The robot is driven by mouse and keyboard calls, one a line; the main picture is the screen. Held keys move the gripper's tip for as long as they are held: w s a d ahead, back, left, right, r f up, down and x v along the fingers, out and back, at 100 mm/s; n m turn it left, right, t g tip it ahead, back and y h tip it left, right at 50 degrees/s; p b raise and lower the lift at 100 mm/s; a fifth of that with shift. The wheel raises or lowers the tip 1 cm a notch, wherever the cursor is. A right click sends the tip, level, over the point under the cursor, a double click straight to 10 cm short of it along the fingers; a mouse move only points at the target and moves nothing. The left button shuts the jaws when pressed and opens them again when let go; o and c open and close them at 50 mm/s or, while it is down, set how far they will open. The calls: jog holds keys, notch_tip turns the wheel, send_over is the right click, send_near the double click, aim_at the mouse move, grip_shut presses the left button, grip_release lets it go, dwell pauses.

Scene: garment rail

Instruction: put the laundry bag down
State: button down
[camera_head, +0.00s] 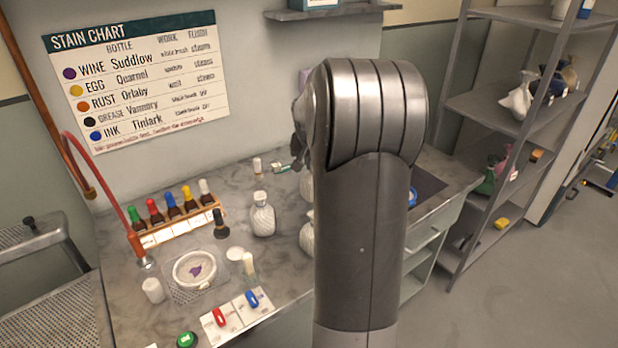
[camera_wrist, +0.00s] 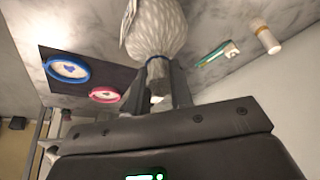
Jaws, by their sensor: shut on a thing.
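In the wrist view my gripper (camera_wrist: 160,80) is shut on the neck of a pale grey, patterned laundry bag (camera_wrist: 158,28). A white tag (camera_wrist: 129,20) hangs at the bag's side. The bag's far end is cut off by the frame edge, and I cannot tell whether it touches the counter. In the head view my arm hides the gripper.
A dark mat (camera_head: 428,184) lies right of my arm; the wrist view shows a blue ring (camera_wrist: 68,68) and a red ring (camera_wrist: 104,94) there. A bottle rack (camera_head: 180,232) and round dish (camera_head: 194,269) stand left.

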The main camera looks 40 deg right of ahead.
aim_at(309, 175)
jog(key=shift+w+a+f, duration=0.45)
jog(key=shift+w, duration=0.3)
jog(key=shift+f, duration=2.05)
jog(key=c, duration=1.3)
grip_release()
jog(key=shift+f, duration=0.15)
